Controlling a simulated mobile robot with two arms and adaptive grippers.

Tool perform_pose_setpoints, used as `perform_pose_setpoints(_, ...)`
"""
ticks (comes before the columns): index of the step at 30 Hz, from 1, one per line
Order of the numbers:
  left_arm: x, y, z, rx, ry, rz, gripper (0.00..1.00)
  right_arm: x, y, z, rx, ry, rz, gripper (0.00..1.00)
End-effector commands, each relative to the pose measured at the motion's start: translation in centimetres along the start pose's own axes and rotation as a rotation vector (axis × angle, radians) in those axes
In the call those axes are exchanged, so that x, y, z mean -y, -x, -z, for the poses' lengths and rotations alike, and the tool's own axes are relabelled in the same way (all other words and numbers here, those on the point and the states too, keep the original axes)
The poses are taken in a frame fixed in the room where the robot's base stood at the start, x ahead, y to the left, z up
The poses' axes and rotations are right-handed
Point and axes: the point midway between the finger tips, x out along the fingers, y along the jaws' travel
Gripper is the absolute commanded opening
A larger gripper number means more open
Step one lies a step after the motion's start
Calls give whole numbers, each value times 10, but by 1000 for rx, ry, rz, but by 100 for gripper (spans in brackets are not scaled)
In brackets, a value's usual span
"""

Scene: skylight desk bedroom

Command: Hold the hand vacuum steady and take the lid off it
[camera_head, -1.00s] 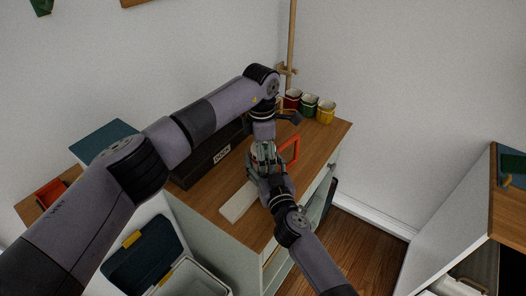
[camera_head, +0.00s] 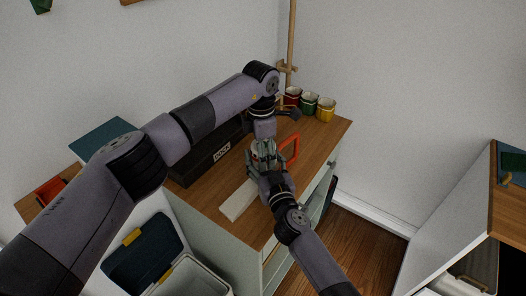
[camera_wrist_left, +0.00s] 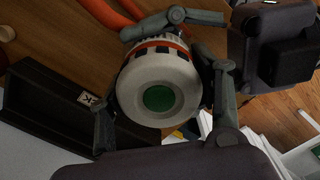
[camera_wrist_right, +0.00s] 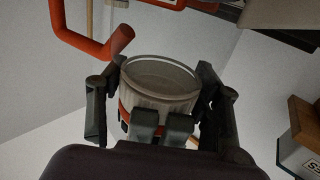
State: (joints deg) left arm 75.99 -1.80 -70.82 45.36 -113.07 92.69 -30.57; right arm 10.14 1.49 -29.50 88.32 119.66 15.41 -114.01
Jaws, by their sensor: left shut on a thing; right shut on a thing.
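The hand vacuum is held above the wooden cabinet top, with its orange handle (camera_head: 291,150) showing in the head view. In the left wrist view its round white end with a green disc (camera_wrist_left: 158,98) faces the camera, with an orange band behind it. In the right wrist view I see a pale ribbed round part with a grey rim (camera_wrist_right: 160,88) and the orange handle (camera_wrist_right: 90,42). My left gripper (camera_head: 264,142) is shut around the vacuum from above. My right gripper (camera_head: 262,164) is shut on it from the front. I cannot tell where the lid meets the body.
A dark labelled box (camera_head: 208,160) stands close at the left. A pale flat bar (camera_head: 238,201) lies in front on the cabinet top (camera_head: 222,187). Red, green (camera_head: 309,105) and yellow mugs stand at the back. An open bin (camera_head: 190,276) is below, front left.

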Motion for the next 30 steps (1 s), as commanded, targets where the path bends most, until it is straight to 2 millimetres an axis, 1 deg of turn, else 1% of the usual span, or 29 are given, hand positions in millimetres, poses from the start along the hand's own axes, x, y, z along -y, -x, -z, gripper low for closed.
perform_pose_setpoints(1, 3, -1, -2, 4, 51, 7, 25, -2, 2, -10, 17, 7, -7, 0)
perform_pose_setpoints(5, 3, -1, -3, 5, 136, 8, 26, -2, 2, -10, 17, 7, -7, 0)
perform_pose_setpoints(13, 3, -1, -2, 4, 145, 9, 26, -3, 2, -10, 18, 5, -8, 0)
perform_pose_setpoints(14, 3, -1, -2, 4, 145, 9, 61, -3, 2, -10, 18, 5, -8, 0)
perform_pose_setpoints(22, 2, -1, -2, 4, 143, 5, 79, -2, 2, -10, 17, 7, -7, 0)
perform_pose_setpoints(30, 1, 0, -2, 5, 143, 2, 79, -2, 2, -10, 18, 8, -6, 0)
